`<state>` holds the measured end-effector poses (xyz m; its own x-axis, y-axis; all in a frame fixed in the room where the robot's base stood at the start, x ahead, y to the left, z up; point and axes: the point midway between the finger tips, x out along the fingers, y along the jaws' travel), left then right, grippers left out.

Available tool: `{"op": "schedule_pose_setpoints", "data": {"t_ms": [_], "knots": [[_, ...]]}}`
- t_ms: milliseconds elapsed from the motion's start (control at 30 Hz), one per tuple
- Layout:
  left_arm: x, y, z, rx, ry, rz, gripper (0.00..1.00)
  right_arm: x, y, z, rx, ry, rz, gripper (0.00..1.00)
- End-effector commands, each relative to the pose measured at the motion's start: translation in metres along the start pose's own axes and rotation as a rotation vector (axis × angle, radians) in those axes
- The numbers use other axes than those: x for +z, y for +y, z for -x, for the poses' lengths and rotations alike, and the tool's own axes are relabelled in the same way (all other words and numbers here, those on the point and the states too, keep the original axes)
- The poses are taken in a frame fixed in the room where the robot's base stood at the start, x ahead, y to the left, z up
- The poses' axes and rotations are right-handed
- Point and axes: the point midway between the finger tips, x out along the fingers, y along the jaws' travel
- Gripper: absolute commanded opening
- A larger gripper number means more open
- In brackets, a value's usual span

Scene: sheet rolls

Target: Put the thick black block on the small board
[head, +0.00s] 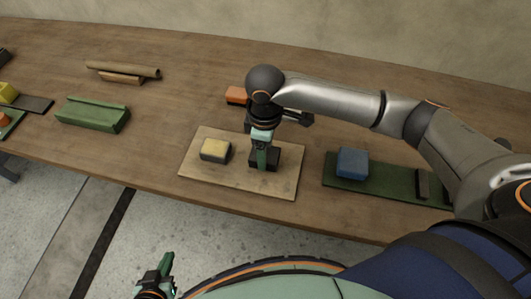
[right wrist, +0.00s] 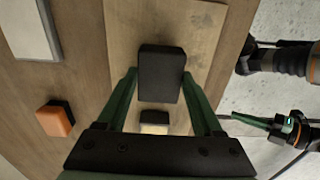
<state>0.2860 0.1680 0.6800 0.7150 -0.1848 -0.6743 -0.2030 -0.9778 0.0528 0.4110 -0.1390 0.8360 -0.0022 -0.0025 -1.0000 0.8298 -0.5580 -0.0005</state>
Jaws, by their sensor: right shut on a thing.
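The thick black block (head: 270,165) is at the right part of the pale wooden board (head: 195,176), low over or resting on it; I cannot tell contact. My right gripper (head: 263,155) points straight down and is shut on this block. In the right wrist view the black block (right wrist: 161,75) shows between the green fingers of the gripper (right wrist: 163,103), over the pale board (right wrist: 205,25).
A green board (head: 385,183) with a blue block (head: 352,162) and a dark upright piece lies to the right. An orange block (head: 237,95) is behind. A green block (head: 93,114), brown rolls (head: 122,72) and a dark board (head: 38,104) lie left. Bare table separates these.

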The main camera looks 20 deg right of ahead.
Motion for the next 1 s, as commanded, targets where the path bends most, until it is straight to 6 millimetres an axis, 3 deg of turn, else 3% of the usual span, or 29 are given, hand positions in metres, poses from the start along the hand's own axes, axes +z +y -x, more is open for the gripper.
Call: {"op": "schedule_pose_setpoints", "data": {"t_ms": [100, 467, 500, 733, 1000], "knots": [[0.0021, 0.0001, -0.0016, 0.0, -0.001, 0.0, 0.0, 0.0007, 0.0003, -0.0152, 0.001, -0.001, -0.001, 0.04], [0.0004, 0.0005, 0.0, 0.001, -0.002, 0.0, 0.0, 0.0005, -0.0001, -0.0179, 0.0, 0.0, -0.001, 0.04], [0.0008, 0.0005, -0.0005, 0.001, -0.002, 0.0, 0.0, 0.0005, 0.0, -0.018, 0.0, 0.0, 0.0, 0.72], [0.0006, 0.0006, -0.0005, 0.001, -0.001, 0.0, 0.0, 0.0005, -0.0001, -0.018, 0.0, 0.0, 0.0, 0.98], [0.0009, 0.0006, -0.0011, 0.001, 0.0, 0.0, 0.0, 0.0003, 0.0001, -0.0168, 0.001, 0.0, -0.001, 0.98]]}}
